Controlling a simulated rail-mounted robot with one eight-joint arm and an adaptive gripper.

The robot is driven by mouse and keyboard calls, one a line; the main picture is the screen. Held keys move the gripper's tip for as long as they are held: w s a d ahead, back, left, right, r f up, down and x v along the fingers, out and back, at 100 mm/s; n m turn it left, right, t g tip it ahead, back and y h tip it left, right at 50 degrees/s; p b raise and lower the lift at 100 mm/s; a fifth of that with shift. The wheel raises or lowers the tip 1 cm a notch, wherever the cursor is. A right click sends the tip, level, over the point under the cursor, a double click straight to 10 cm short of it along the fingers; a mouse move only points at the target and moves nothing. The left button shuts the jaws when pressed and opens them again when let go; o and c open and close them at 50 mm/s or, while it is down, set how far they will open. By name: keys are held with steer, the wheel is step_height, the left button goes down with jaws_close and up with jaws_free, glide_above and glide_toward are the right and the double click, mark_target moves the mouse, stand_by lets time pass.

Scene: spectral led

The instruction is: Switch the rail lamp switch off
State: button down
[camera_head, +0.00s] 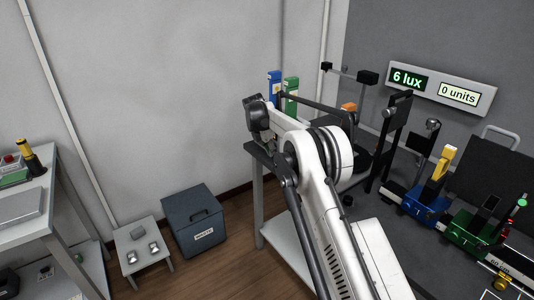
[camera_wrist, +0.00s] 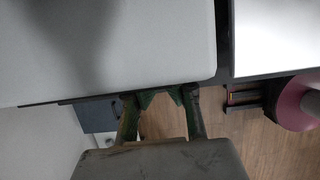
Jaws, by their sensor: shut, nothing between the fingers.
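I cannot clearly pick out the rail lamp switch in either view. The rail on the bench at the right of the head view carries a blue carriage (camera_head: 426,207) with a yellow upright part (camera_head: 444,163), and a green carriage (camera_head: 473,233). A small round green part (camera_head: 522,203) shows at the far right edge. In the wrist view my gripper (camera_wrist: 160,97) is shut and empty, seen over the wooden floor, with no switch at its fingertips. In the head view my arm crosses the middle and hides part of the bench; I cannot make out the fingertips there.
A display (camera_head: 440,88) reads 6 lux and 0 units. Blue (camera_head: 273,87) and green (camera_head: 291,95) upright blocks stand behind my arm. A dark bin (camera_head: 195,222) and a low stool (camera_head: 141,250) stand on the floor. A pale surface (camera_wrist: 110,45) fills the wrist view's upper left.

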steer(key=shift+d+r, duration=0.15)
steer(key=shift+d, duration=0.1)
steer(key=shift+w+r+p, duration=0.15)
steer(key=shift+r+p, duration=0.15)
steer(key=shift+r, duration=0.45)
steer(key=shift+s+a+f+b, duration=0.15)
steer(key=shift+s+a+b, duration=0.2)
steer(key=shift+s+a, duration=0.1)
steer(key=a, duration=0.1)
steer(key=s+a+f+b, duration=0.1)
steer(key=a, duration=0.1)
steer(key=shift+s, duration=0.2)
steer(key=a+p+v, duration=0.1)
steer(key=v, duration=0.9)
steer(key=shift+s, duration=0.25)
steer(key=shift+a+f, duration=0.1)
